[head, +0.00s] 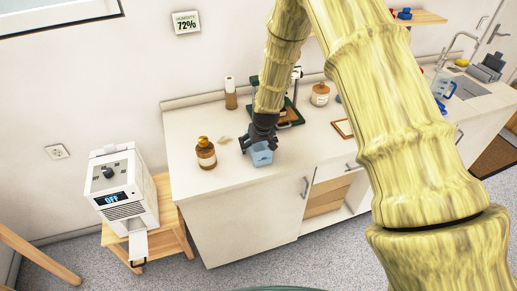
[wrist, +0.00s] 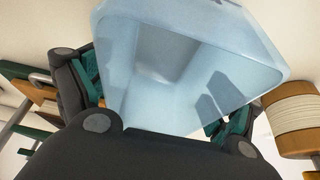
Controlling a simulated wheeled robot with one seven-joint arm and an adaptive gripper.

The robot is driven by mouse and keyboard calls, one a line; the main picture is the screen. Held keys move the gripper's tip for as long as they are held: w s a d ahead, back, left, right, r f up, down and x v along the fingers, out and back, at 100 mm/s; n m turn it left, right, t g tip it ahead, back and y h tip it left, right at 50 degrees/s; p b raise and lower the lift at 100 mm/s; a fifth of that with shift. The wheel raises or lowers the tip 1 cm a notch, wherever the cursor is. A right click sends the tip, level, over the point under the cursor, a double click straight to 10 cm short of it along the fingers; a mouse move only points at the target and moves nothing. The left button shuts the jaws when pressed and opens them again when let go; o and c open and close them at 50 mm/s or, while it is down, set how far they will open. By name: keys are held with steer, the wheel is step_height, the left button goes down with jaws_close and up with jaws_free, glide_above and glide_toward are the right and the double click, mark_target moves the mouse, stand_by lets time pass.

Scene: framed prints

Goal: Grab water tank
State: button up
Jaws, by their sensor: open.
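The water tank appears to be the light blue, open-topped container (head: 262,157) on the white counter, near its front edge. My gripper (head: 259,142) is directly above it and partly hides it in the head view. In the wrist view the tank (wrist: 185,70) fills the middle, and I look into its empty-looking inside. My dark fingers with green pads stand open, one on each side of it. Whether either pad touches the tank wall cannot be told.
A white machine reading OFF (head: 122,190) sits on a wooden stool at left.

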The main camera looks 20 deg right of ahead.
steer(key=shift+f, duration=0.25)
stand_by(0.3)
steer(key=shift+s, duration=0.15)
steer(key=c, duration=0.9)
